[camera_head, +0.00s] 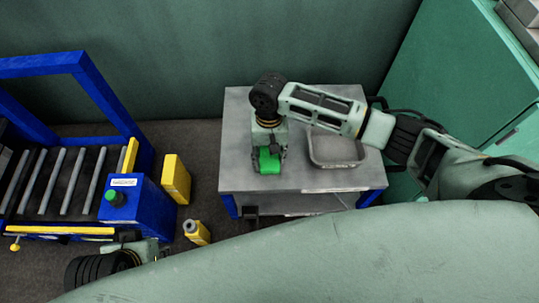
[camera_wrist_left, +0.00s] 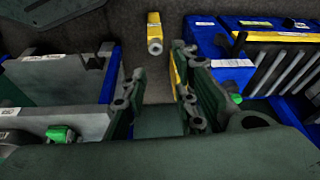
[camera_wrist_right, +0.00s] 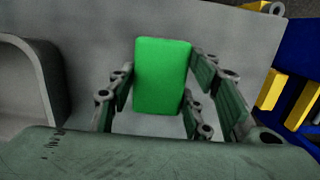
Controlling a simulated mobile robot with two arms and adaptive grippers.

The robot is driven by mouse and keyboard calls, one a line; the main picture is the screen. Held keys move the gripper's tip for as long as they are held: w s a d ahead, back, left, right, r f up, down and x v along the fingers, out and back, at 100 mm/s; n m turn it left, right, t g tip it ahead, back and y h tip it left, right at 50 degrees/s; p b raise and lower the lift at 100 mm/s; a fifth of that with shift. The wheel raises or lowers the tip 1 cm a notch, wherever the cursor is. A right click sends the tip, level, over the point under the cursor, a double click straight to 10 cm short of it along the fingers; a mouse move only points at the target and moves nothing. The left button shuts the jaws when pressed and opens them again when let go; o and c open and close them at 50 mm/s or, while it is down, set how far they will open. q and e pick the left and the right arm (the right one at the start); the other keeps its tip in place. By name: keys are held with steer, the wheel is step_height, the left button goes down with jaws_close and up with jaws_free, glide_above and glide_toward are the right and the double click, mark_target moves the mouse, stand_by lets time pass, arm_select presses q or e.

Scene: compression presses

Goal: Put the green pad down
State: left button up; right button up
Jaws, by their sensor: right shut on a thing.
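The green pad (camera_head: 269,160) is a bright green block at the front of the grey table in the head view. My right gripper (camera_head: 268,150) points down over the table and is shut on the pad. In the right wrist view the pad (camera_wrist_right: 162,75) sits between the two fingers. I cannot tell whether it touches the tabletop (camera_head: 240,120). My left gripper (camera_wrist_left: 158,90) is open and empty in the left wrist view, over the floor beside blue-framed equipment. Its fingers are not clear in the head view.
A grey metal tray (camera_head: 338,163) lies on the table, right of the pad. A blue roller machine (camera_head: 130,205) with a green button stands at left. The tabletop's left part is clear.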

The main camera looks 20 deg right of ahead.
steer(key=o, duration=1)
steer(key=shift+f, duration=0.1)
arm_select(q)
steer(key=shift+f, duration=0.2)
arm_select(e)
steer(key=shift+r, duration=0.6)
arm_select(q)
steer(key=s+p+x, duration=0.2)
steer(key=p+x, duration=0.1)
steer(key=x, duration=0.8)
steer(key=shift+f+g+p, duration=0.3)
steer(key=shift+f+g, duration=0.1)
steer(key=shift+f, duration=0.3)
arm_select(e)
steer(key=r, duration=0.3)
steer(key=w+r, duration=0.1)
steer(key=r, duration=0.7)
steer(key=shift+w+d, duration=0.15)
steer(key=shift+w, duration=0.05)
arm_select(q)
steer(key=shift+d, duration=0.1)
